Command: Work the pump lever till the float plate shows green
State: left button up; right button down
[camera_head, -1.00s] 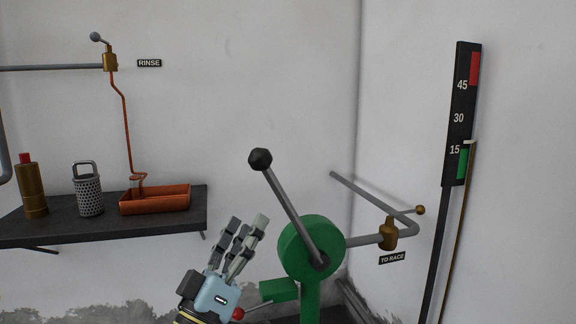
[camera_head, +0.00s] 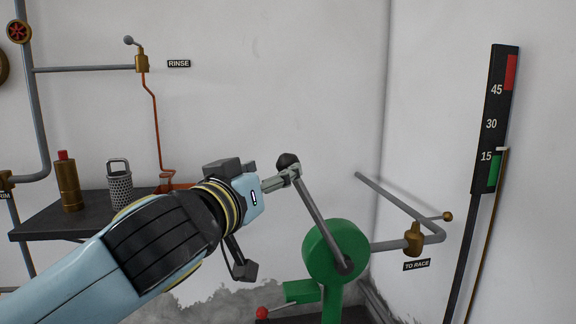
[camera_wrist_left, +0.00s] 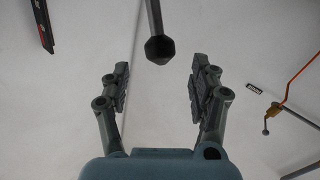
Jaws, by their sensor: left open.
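The pump lever is a grey rod (camera_head: 322,222) with a black knob (camera_head: 288,160), leaning up and left from a green pump body (camera_head: 330,248). My left gripper (camera_head: 280,181) is open at the knob in the head view. In the left wrist view the knob (camera_wrist_left: 158,49) hangs in the gap between the two spread fingers (camera_wrist_left: 158,85), towards their tips, with no clear contact. The gauge board (camera_head: 487,120) carries 45, 30 and 15, a red band on top and a green band (camera_head: 494,170) below.
A "TO RACE" valve (camera_head: 413,240) and pipe run right of the pump. A red-tipped small lever (camera_head: 262,312) is low by its base. At left, a dark shelf (camera_head: 60,222) holds a brass bottle (camera_head: 68,185) and a perforated can (camera_head: 120,187).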

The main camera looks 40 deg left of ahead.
aim_at(283, 167)
pick_arm(q)
jog(key=p+x, duration=0.1)
jog(key=x, duration=0.6)
jog(key=shift+w, duration=0.15)
jog(key=shift+f, duration=0.1)
grip_shut()
